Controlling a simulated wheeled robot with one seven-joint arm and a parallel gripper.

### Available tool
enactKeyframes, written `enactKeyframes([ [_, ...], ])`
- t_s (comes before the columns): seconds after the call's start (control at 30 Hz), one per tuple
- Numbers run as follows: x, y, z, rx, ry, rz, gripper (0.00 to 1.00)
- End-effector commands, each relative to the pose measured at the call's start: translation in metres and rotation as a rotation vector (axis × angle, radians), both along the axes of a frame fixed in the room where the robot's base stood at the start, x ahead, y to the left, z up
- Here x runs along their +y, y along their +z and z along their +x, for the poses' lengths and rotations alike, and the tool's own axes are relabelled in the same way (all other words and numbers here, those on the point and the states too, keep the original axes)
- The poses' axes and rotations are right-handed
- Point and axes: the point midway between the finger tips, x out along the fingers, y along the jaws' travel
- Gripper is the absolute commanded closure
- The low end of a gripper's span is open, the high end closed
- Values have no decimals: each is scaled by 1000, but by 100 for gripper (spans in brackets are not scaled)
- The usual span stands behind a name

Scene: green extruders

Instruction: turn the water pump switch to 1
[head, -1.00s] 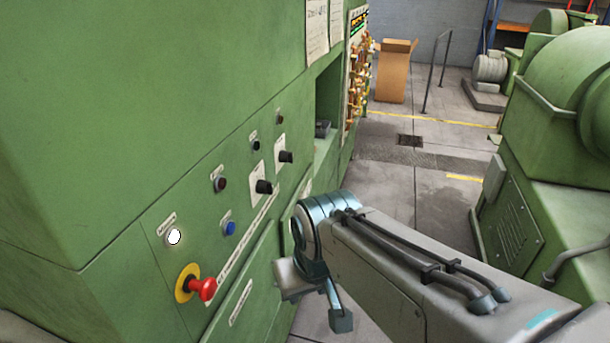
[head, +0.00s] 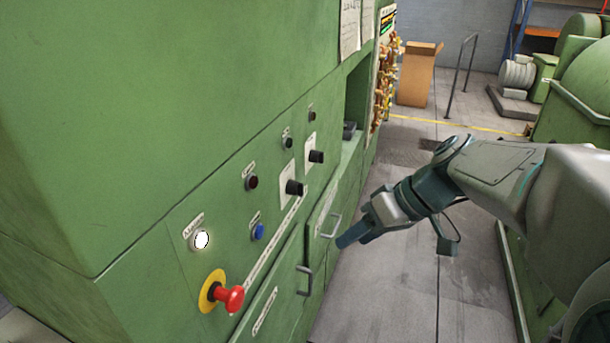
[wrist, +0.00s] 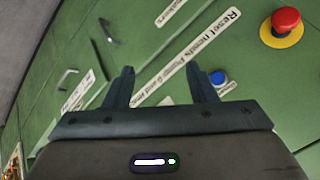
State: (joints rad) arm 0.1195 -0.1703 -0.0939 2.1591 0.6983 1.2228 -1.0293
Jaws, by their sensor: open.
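Two black rotary switches on white plates sit on the green panel in the head view, a nearer one (head: 294,187) and a farther one (head: 316,156). Their labels are too small to read, so I cannot tell which is the water pump switch. My gripper (head: 350,238) is off the panel, to the right of and below both switches, beside the drawer handles. In the wrist view my gripper (wrist: 160,66) has its two fingers spread, with nothing between them, facing the panel. Neither switch is clearly visible in that view.
A red emergency button (head: 229,298) on a yellow ring, a blue button (head: 258,232) and a lit white button (head: 201,240) share the panel. Metal handles (head: 305,281) stick out below. Open floor (head: 400,290) lies right of the panel; a cardboard box (head: 417,75) stands behind.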

Motion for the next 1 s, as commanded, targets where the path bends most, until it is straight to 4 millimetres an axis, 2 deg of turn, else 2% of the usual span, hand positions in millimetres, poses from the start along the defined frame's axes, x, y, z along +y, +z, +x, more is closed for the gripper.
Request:
enactKeyframes([
  [0.03,-1,0,18,-49,43,63,48],
  [0.2,-4,20,69,-285,179,239,48],
  [0.4,-15,37,106,-511,255,338,48],
  [0.53,-16,42,115,-573,272,359,48],
  [0.67,-7,39,120,-584,276,362,48],
  [1.0,55,14,139,-579,278,361,48],
])
